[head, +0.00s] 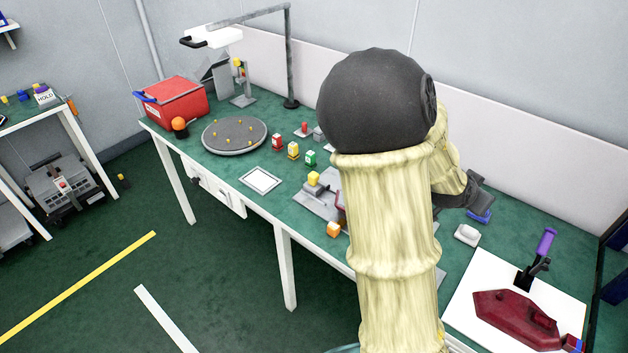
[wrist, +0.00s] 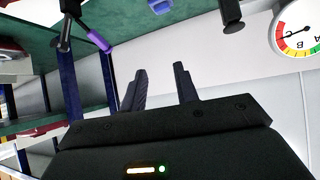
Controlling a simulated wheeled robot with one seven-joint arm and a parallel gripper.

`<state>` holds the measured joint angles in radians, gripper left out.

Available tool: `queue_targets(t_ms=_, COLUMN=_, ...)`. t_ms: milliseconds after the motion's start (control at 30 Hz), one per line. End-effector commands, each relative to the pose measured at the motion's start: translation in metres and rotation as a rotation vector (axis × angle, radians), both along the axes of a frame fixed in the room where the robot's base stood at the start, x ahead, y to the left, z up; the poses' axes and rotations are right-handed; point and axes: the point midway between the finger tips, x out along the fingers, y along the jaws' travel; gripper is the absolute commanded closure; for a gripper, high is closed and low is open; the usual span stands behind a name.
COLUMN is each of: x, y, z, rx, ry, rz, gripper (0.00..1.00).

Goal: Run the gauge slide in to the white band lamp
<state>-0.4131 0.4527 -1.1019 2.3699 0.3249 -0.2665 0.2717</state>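My gripper (wrist: 160,75) is open in the wrist view, with an empty gap between its two dark fingers. In the head view my gripper (head: 481,190) is small and dark, past my arm, above the back right of the bench. I cannot tell which part is the gauge slide.
A clamp with a purple handle (head: 546,241) stands behind the red lamp. A blue piece (head: 480,217) is below my gripper. A round turntable (head: 234,135), a red box (head: 173,101) and a lamp post (head: 289,60) stand at left. A dial (wrist: 298,28) shows in the wrist view.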

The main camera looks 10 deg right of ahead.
Motion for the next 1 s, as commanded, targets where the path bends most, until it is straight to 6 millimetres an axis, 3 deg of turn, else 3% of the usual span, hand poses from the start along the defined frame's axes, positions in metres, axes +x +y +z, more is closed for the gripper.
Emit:
queue_targets(t_ms=33, x=0.000, y=0.002, z=-0.002, rx=0.010, ry=0.005, rz=0.006, gripper=0.80)
queue_targets(t_ms=133, x=0.002, y=0.015, z=-0.013, rx=0.053, ry=0.032, rz=0.040, gripper=1.00)
queue_targets(t_ms=267, x=0.005, y=0.053, z=-0.035, rx=0.160, ry=0.100, rz=0.141, gripper=1.00)
queue_targets(t_ms=467, x=0.001, y=0.139, z=-0.060, rx=0.335, ry=0.249, rz=0.397, gripper=1.00)
queue_targets(t_ms=600, x=-0.013, y=0.198, z=-0.061, rx=0.403, ry=0.356, rz=0.601, gripper=1.00)
queue_targets(t_ms=800, x=-0.046, y=0.265, z=-0.051, rx=0.414, ry=0.513, rz=0.884, gripper=1.00)
queue_targets(t_ms=1000, x=-0.069, y=0.294, z=-0.044, rx=0.382, ry=0.613, rz=1.033, gripper=1.00)
